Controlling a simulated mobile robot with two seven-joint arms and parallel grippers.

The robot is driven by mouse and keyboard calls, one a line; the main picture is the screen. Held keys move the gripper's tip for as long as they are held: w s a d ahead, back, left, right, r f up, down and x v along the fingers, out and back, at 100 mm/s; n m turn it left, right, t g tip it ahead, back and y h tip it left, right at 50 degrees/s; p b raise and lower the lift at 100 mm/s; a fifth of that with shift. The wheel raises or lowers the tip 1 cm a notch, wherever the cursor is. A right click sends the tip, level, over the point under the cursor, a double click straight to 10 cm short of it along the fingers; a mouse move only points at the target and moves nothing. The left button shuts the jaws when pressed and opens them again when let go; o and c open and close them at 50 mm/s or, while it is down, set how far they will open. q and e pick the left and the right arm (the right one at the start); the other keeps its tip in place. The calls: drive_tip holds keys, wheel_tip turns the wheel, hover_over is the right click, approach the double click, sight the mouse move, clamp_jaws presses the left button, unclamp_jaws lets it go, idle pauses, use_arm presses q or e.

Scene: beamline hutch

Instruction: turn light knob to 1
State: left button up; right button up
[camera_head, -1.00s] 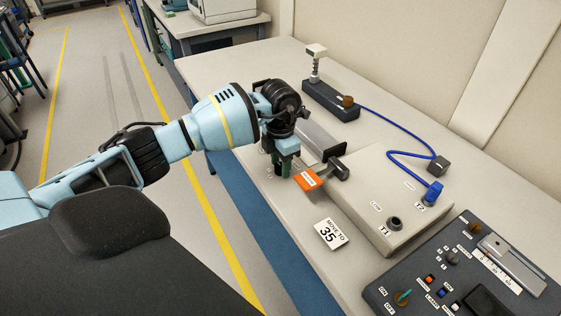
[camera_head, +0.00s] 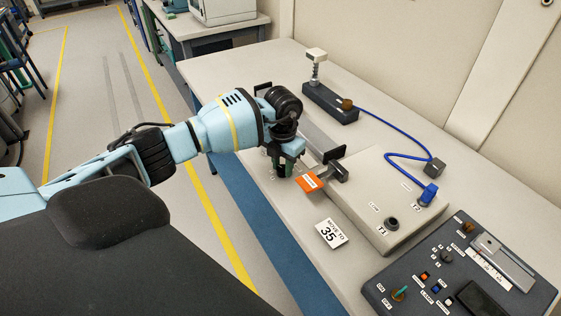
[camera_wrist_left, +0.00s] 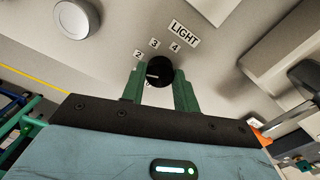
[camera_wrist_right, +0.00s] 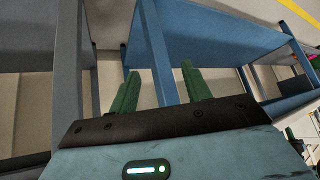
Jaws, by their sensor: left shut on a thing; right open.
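The light knob (camera_wrist_left: 159,70) is round and black, below the LIGHT label (camera_wrist_left: 185,33) in the left wrist view. The numbers 2 (camera_wrist_left: 138,54), 3 and 4 show around it; no 1 is visible. A white mark on the knob faces left, a little below the 2. My left gripper (camera_wrist_left: 160,80) is shut on the knob, one green finger on each side. In the head view my left gripper (camera_head: 286,167) reaches down at the table's near edge and hides the knob. My right gripper (camera_wrist_right: 160,82) is open and empty, facing a blue table frame.
An orange tag (camera_head: 309,182) and a MOVE TO 35 card (camera_head: 330,233) lie close to my left gripper. A beige box (camera_head: 370,190) with T1 and T2 sockets and a dark control panel (camera_head: 410,285) stand to the right. A silver knob (camera_wrist_left: 76,18) is near the light knob.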

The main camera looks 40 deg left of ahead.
sight(283, 167)
use_arm(q)
drive_tip(key=shift+r+n+p, duration=0.25)
drive_tip(key=shift+n+p, duration=0.35)
drive_tip(key=shift+n, duration=0.6)
drive_tip(key=shift+w+f+n+p, duration=0.1)
drive_tip(key=shift+n+p, duration=0.35)
drive_tip(key=shift+n, duration=0.55)
use_arm(e)
drive_tip(key=r, duration=0.1)
drive_tip(key=w+r, duration=0.1)
drive_tip(key=shift+d+r, duration=0.2)
drive_tip(key=shift+r, duration=0.1)
use_arm(q)
drive_tip(key=shift+n, duration=0.3)
use_arm(e)
drive_tip(key=shift+w+r, duration=0.15)
drive_tip(key=shift+w, duration=0.1)
use_arm(q)
drive_tip(key=o, duration=1)
drive_tip(key=shift+f, duration=0.1)
use_arm(e)
drive_tip(key=shift+w+r+t, duration=0.1)
drive_tip(key=shift+t, duration=0.2)
use_arm(q)
wheel_tip(283, 167, up, 7)
drive_tip(key=shift+f+p, duration=0.2)
drive_tip(key=shift+p, duration=0.1)
drive_tip(key=shift+r, duration=0.6)
use_arm(e)
drive_tip(key=shift+r, duration=0.15)
